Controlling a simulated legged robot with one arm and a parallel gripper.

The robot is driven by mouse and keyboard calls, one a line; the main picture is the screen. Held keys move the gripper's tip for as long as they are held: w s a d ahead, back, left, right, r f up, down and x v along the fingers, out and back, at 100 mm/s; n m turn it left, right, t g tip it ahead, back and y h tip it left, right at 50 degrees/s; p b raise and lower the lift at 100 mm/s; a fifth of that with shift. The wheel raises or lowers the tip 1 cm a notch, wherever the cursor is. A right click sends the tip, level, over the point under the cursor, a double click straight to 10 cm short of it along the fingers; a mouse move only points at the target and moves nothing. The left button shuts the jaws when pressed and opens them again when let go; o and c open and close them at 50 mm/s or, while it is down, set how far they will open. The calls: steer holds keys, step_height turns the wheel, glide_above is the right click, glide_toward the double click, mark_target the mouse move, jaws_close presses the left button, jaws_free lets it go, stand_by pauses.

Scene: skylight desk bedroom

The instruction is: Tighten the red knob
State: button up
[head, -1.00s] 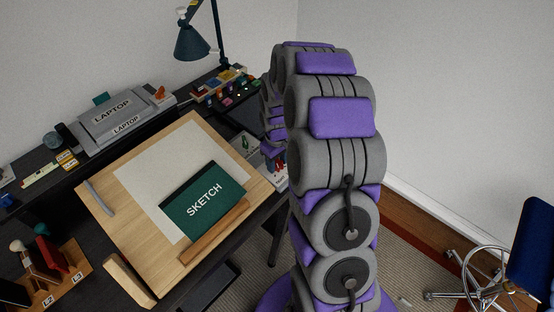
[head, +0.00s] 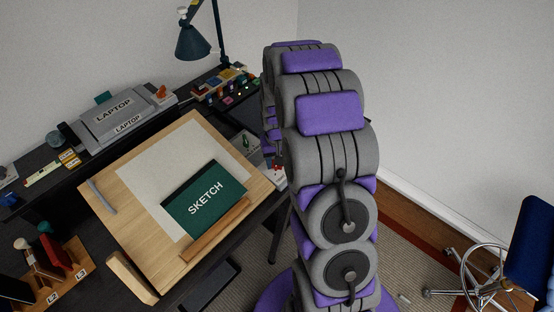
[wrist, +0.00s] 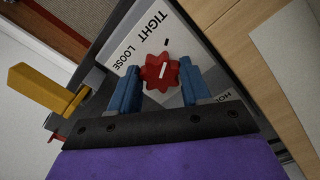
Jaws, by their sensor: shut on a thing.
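The red knob (wrist: 162,72) shows in the wrist view, with a lobed rim and a short white line on its face. It sits on a pale panel (wrist: 190,45) printed TIGHT and LOOSE, with a black tick near the knob. The white line points roughly toward the tick. My gripper (wrist: 160,84) has its two blue fingers on either side of the knob and is shut on it. Other lettering on the panel is partly hidden by the right finger. In the head view my arm hides the gripper and the knob.
A yellow-orange part (wrist: 44,86) stands close left of the fingers. A wooden drawing board (head: 125,205) with a green SKETCH book (head: 204,199) lies left of my arm. A lamp (head: 193,42) and a laptop box (head: 115,115) stand behind. A blue chair (head: 537,250) is at right.

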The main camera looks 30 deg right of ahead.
steer(key=o, duration=1.1)
steer(key=shift+c, duration=0.2)
step_height(320, 180, up, 17)
steer(key=p, duration=0.1)
steer(key=shift+r, duration=0.15)
steer(key=s+a+n+b, duration=0.1)
steer(key=s+a, duration=0.3)
steer(key=s, duration=0.6)
steer(key=s+a+n+g+b, duration=0.1)
steer(key=s+a, duration=0.4)
steer(key=s, duration=0.6)
steer(key=s+a+n+b, duration=0.1)
steer(key=s+a, duration=0.4)
steer(key=s, duration=0.6)
steer(key=shift+g+b, duration=0.4)
steer(key=shift+b, duration=0.45)
